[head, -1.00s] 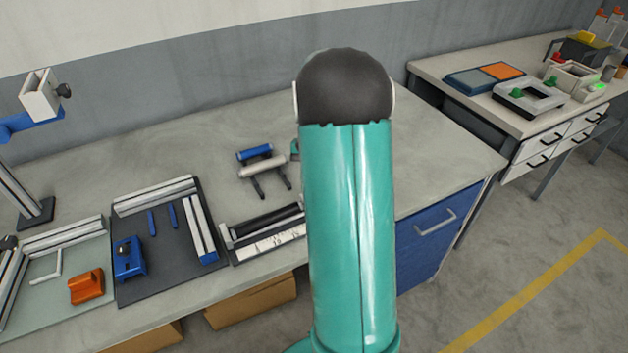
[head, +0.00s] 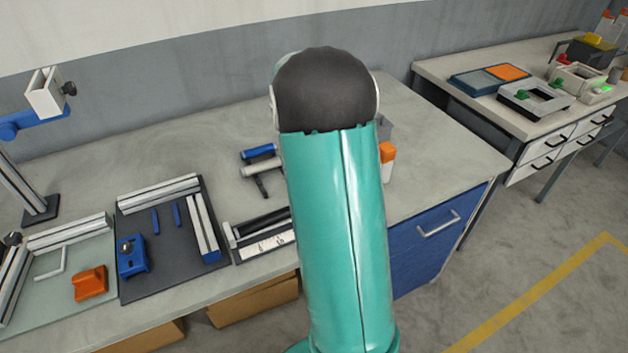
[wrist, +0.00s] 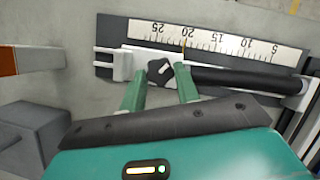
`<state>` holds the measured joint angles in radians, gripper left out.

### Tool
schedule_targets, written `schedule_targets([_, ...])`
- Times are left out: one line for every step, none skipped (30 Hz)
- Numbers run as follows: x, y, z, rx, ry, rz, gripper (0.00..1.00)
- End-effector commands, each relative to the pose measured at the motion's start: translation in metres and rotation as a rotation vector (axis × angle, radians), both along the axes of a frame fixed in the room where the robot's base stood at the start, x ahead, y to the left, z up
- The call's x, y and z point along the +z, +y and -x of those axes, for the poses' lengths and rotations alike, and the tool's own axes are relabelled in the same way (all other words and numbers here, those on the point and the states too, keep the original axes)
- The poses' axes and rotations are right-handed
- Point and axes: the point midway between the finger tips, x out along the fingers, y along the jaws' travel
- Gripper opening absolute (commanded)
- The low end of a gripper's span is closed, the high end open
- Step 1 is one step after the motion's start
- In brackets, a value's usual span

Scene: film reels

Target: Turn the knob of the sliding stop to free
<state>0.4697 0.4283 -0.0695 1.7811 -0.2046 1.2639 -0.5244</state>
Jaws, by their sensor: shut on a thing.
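In the wrist view, a black knob (wrist: 160,72) sits on the pale sliding stop (wrist: 142,57) beside a white ruler scale (wrist: 222,42). A black rod (wrist: 245,82) runs to the right of it. My gripper (wrist: 162,77) has its two green fingers on either side of the knob and is shut on it. The finger tips partly cover the stop, and I cannot read the knob's setting. In the head view, the scale fixture (head: 262,249) lies at the bench's front, partly hidden by my arm. My gripper is hidden there.
An orange and white object (head: 388,160) stands to the right of my arm; a grey block (wrist: 38,135) is close to my gripper in the wrist view. A dark plate with rails (head: 160,285) and a blue roller (head: 258,151) lie to the left. The bench's back is clear.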

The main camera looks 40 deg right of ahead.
Motion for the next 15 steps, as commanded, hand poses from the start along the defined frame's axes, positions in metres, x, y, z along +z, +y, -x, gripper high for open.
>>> schedule_targets([0.0003,0.0014,0.0005,0.044,0.001,0.0,0.09])
schedule_targets([0.0003,0.0015,0.0004,0.073,0.001,0.0,0.09])
schedule_targets([0.0002,0.0021,0.0005,0.11,0.001,0.0,0.09])
schedule_targets([0.0001,0.0022,0.0009,0.139,0.002,0.0,0.09])
schedule_targets([-0.0001,0.0023,0.0011,0.167,0.002,0.0,0.09])
schedule_targets([-0.0001,0.0027,0.0011,0.204,0.001,0.0,0.09])
schedule_targets([0.0002,0.0028,0.0012,0.231,0.002,0.0,0.09])
schedule_targets([0.0003,0.0029,0.0014,0.259,0.002,0.0,0.09])
schedule_targets([0.0002,0.0034,0.0015,0.293,0.001,0.0,0.09])
schedule_targets([0.0,0.0037,0.0017,0.32,0.001,-0.001,0.09])
schedule_targets([0.0001,0.0039,0.0018,0.345,0.002,0.0,0.09])
schedule_targets([0.0001,0.004,0.0018,0.378,0.002,0.0,0.09])
schedule_targets([-0.0001,0.0043,0.0018,0.4,0.001,0.0,0.09])
schedule_targets([-0.0001,0.0045,0.0022,0.422,0.002,0.0,0.09])
schedule_targets([0.0,0.0046,0.0024,0.45,0.002,-0.001,0.09])
